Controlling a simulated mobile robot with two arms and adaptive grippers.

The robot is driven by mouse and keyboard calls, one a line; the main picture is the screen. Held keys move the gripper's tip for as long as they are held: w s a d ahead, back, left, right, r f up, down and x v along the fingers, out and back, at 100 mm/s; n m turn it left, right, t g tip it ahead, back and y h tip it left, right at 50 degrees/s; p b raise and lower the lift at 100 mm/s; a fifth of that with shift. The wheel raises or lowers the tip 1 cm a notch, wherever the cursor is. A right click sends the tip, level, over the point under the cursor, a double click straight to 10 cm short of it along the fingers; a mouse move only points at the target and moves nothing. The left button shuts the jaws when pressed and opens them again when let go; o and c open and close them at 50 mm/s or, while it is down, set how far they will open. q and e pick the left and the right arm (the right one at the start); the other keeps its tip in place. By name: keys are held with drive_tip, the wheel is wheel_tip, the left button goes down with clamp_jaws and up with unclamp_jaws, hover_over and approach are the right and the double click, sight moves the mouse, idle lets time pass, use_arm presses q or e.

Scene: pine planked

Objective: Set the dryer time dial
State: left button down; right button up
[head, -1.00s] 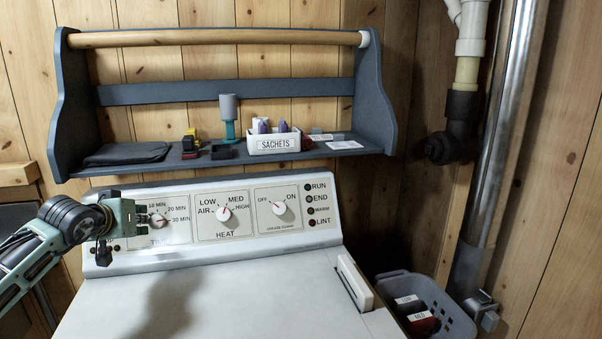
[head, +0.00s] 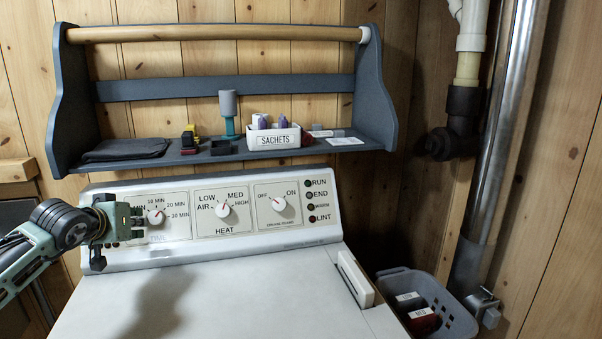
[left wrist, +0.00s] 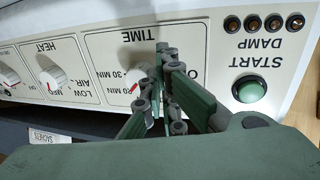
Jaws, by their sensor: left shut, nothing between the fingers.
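The time dial (head: 156,217) is a white knob on the left of the dryer's sloped control panel. Its red mark appears to point up and right, near 20 MIN. The dial also shows upside down in the left wrist view (left wrist: 138,80). My left gripper (head: 141,222) is shut and empty, just left of the dial and in front of the panel. In the left wrist view its fingertips (left wrist: 162,52) cover part of the TIME panel beside the dial; I cannot tell whether they touch it. My right gripper is not in view.
The heat dial (head: 223,210) and off/on dial (head: 279,204) are to the right. A green start button (left wrist: 250,90) sits beside my gripper. A grey shelf (head: 200,158) with a sachets box (head: 273,138) hangs above. A grey basket (head: 455,320) stands right of the dryer.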

use_arm(q)
drive_tip(key=shift+s+d+r, duration=0.2)
drive_tip(key=shift+s+r, duration=0.3)
drive_tip(key=shift+s, duration=0.3)
drive_tip(key=shift+s+d+r, duration=0.25)
drive_tip(key=shift+s+r, duration=0.25)
drive_tip(key=shift+s, duration=0.35)
drive_tip(key=shift+s+d+r, duration=0.2)
drive_tip(key=shift+s+r, duration=0.3)
drive_tip(key=shift+s, duration=0.3)
